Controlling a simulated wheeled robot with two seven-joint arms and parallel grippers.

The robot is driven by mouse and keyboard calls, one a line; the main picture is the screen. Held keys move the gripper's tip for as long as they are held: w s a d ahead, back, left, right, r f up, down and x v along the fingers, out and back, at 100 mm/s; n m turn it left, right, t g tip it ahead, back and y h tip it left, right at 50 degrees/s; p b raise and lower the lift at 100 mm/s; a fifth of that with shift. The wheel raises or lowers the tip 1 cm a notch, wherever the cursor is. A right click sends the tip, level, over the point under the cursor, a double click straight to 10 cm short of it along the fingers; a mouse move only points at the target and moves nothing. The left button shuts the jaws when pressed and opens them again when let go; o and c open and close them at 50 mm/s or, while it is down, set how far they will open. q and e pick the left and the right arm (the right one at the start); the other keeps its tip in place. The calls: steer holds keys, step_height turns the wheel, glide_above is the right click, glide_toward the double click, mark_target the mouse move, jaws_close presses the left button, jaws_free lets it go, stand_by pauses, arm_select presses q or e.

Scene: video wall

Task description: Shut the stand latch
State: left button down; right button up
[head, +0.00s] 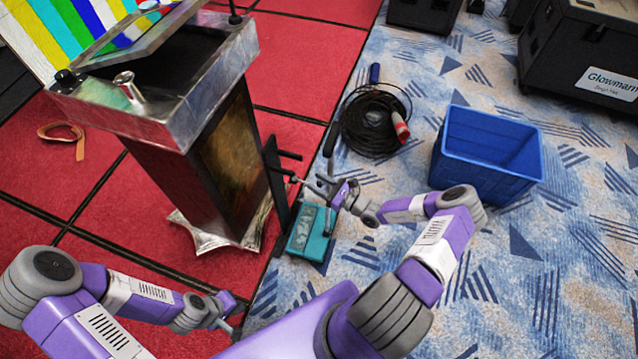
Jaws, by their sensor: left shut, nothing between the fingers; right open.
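A lectern-like stand (215,160) with a silver top rim and dark body stands on the red floor at the left. A dark upright plate (277,190) with short bars sticking out is beside its right side; it may carry the latch, but I cannot tell the latch's state. My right gripper (322,187) is open, its fingers pointing left close to those bars; I cannot tell if they touch. My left gripper (228,322) is shut and empty, low in the picture, in front of the stand and apart from it.
A teal box (311,240) lies just below my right gripper. A coiled black cable (362,125) lies behind it. A blue crate (480,165) stands on the patterned carpet at the right. Black cases (585,60) are at the back right.

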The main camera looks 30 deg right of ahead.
jaws_close()
steer(key=shift+d, duration=0.1)
